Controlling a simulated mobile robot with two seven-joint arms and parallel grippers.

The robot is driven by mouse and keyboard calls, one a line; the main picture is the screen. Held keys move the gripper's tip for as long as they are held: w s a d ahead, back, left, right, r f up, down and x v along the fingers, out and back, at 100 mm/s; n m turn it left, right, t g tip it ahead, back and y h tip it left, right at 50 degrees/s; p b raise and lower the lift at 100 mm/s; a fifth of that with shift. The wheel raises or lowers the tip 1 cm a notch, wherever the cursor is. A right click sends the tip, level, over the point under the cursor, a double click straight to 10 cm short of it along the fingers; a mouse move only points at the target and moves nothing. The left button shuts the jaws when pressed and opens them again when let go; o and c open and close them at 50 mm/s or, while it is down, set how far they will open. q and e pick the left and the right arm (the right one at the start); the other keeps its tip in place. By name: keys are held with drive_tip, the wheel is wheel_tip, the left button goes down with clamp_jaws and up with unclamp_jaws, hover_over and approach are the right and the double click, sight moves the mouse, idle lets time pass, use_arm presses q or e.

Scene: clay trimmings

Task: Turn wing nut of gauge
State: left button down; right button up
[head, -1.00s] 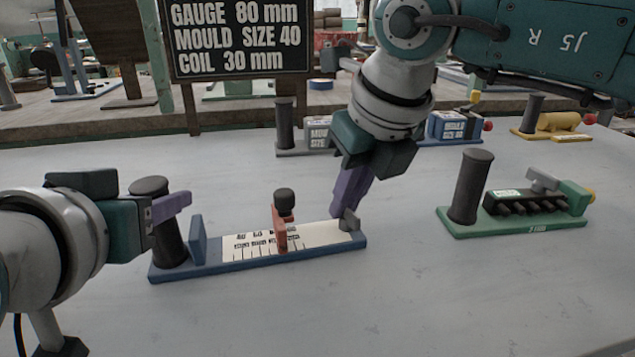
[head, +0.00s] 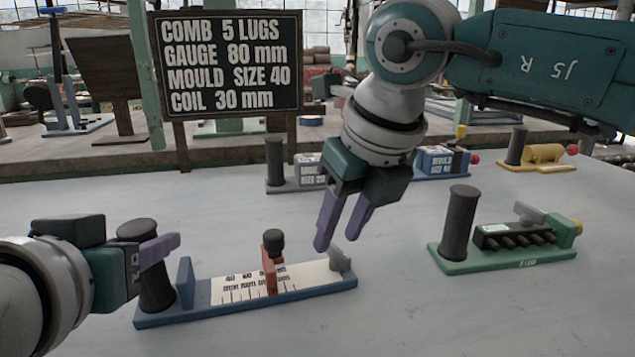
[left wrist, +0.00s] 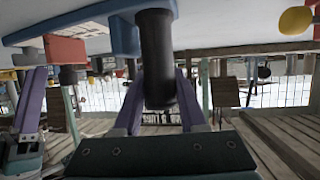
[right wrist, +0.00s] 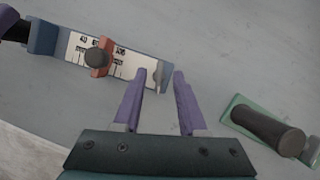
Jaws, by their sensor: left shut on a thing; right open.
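The gauge has a blue base (head: 300,287) with a white scale and lies flat on the table. It carries a black handle (head: 146,262) at its left end and a red slider (head: 269,275) with a black knob. A small grey wing nut (head: 341,259) stands at its right end. My left gripper (head: 160,248) is shut on the black handle; the handle also shows in the left wrist view (left wrist: 157,60). My right gripper (head: 336,241) is open just above the wing nut. In the right wrist view the wing nut (right wrist: 158,77) shows between the open fingertips; contact cannot be told.
A green comb tool (head: 500,257) with a black handle stands to the right. Grey, blue (head: 442,163) and yellow (head: 545,155) tools stand behind. A sign (head: 228,66) reads comb 5 lugs, gauge 80 mm, mould size 40, coil 30 mm. The front table is clear.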

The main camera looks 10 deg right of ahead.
use_arm(q)
drive_tip(key=shift+f, duration=0.2)
use_arm(e)
drive_tip(key=v, duration=1)
drive_tip(key=shift+r, duration=0.1)
use_arm(q)
drive_tip(key=shift+c, duration=1.9)
unclamp_jaws()
drive_tip(key=shift+r, duration=0.15)
drive_tip(key=shift+s, duration=0.15)
